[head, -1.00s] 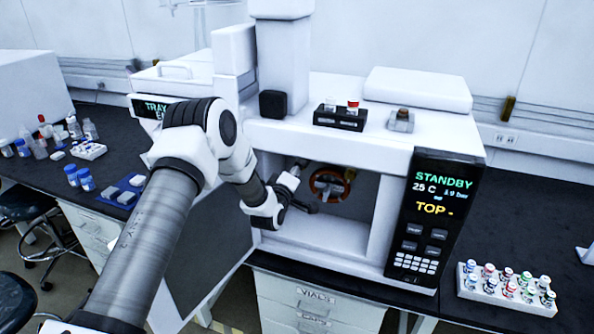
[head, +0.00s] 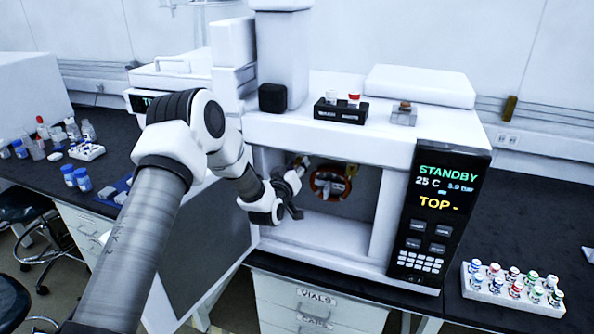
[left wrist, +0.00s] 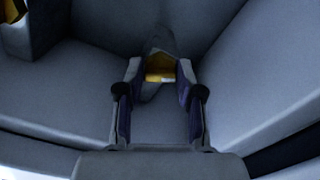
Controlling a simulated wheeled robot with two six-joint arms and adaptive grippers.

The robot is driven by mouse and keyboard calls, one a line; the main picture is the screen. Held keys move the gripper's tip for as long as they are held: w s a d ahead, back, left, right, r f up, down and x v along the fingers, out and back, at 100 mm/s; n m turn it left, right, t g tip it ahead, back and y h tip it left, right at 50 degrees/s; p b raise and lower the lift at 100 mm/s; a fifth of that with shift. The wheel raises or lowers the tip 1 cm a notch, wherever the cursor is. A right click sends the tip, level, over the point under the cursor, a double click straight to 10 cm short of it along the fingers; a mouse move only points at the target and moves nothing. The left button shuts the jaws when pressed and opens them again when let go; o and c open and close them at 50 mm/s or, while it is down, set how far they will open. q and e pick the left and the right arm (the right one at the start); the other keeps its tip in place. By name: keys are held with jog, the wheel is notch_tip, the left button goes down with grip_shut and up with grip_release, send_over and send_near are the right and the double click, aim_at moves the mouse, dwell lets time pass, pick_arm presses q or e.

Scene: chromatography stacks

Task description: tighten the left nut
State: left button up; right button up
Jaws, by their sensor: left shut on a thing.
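The left nut (left wrist: 160,72) shows as a brass-yellow fitting between the fingers of my left gripper (left wrist: 160,85) in the left wrist view. The gripper is shut on it. In the head view my left gripper (head: 302,172) reaches into the open oven chamber (head: 315,225) of the white instrument, near its upper left. The fingertips and nut are small there and partly hidden by my wrist. A second yellow fitting (left wrist: 14,10) sits in the top left corner of the left wrist view, apart from the gripper. My right gripper is not in view.
An orange-red coil (head: 328,184) is in the chamber, just right of my gripper. The control panel (head: 436,215) reads STANDBY, 25 C. The open oven door (head: 205,255) hangs at the left. A vial rack (head: 512,292) stands on the right bench.

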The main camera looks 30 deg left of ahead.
pick_arm(q)
jog(key=m, duration=0.5)
jog(key=shift+f+b, duration=0.15)
jog(key=shift+b, duration=0.25)
jog(key=o, duration=1.1)
jog(key=v, duration=1.2)
